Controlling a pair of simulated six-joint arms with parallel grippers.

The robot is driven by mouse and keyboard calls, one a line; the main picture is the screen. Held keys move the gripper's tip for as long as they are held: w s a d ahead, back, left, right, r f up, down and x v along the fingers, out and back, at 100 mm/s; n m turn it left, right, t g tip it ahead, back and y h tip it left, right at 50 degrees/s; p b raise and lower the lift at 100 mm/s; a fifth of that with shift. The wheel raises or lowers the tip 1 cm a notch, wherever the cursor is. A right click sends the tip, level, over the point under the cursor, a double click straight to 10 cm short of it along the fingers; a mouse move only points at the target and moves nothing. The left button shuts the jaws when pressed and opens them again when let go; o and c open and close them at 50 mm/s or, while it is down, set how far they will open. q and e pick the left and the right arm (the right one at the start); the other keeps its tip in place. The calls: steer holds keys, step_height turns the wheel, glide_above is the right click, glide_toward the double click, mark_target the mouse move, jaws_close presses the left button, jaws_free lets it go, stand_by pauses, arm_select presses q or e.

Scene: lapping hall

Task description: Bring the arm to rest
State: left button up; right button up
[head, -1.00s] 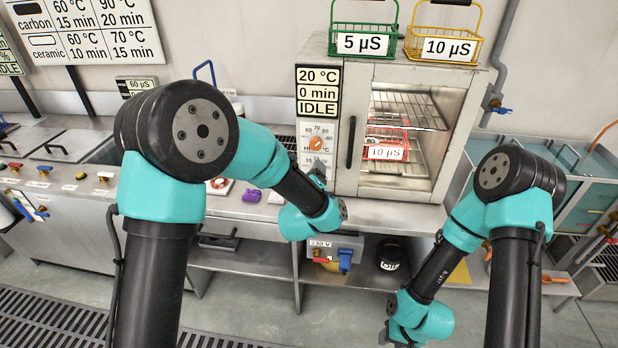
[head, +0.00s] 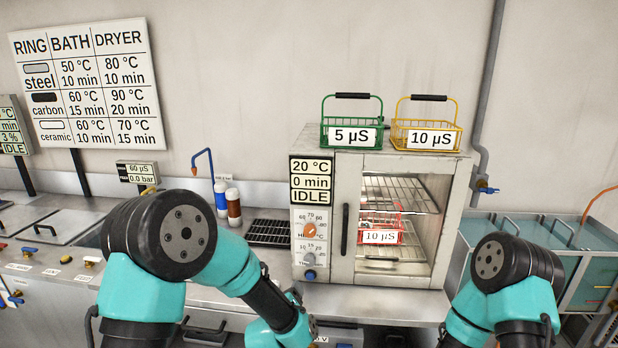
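My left arm comes in from the lower left and bends down to the right in front of the bench. Only a small dark part of my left gripper (head: 293,296) shows behind the wrist, so its fingers cannot be made out. My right arm stands at the lower right; its wrist and gripper are below the picture edge. Neither arm is seen touching the dryer (head: 327,165), whose display reads 20 °C, 0 min, IDLE. A red basket (head: 381,222) labelled 10 µS sits inside on a rack.
A green basket (head: 351,119) labelled 5 µS and a yellow basket (head: 427,118) labelled 10 µS stand on the dryer. A blue-white bottle (head: 221,198) and a brown bottle (head: 234,207) stand left of it, by a black grate (head: 269,232). Blue-green tanks (head: 565,245) are at right.

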arm_select(q)
steer(key=s+a+f+m+g, duration=0.2)
steer(key=s+a+f+g, duration=0.3)
steer(key=s+a+f, duration=0.45)
steer(key=s+a+f+m+g, duration=0.1)
steer(key=s+a+f+g, duration=0.5)
steer(key=f, duration=0.6)
steer(key=s+f+m+g+h, duration=0.1)
steer(key=s+f+g, duration=0.2)
steer(key=s, duration=0.9)
steer(key=shift+s+a+f, duration=0.25)
steer(key=shift+a+f, duration=0.05)
steer(key=shift+f, duration=0.45)
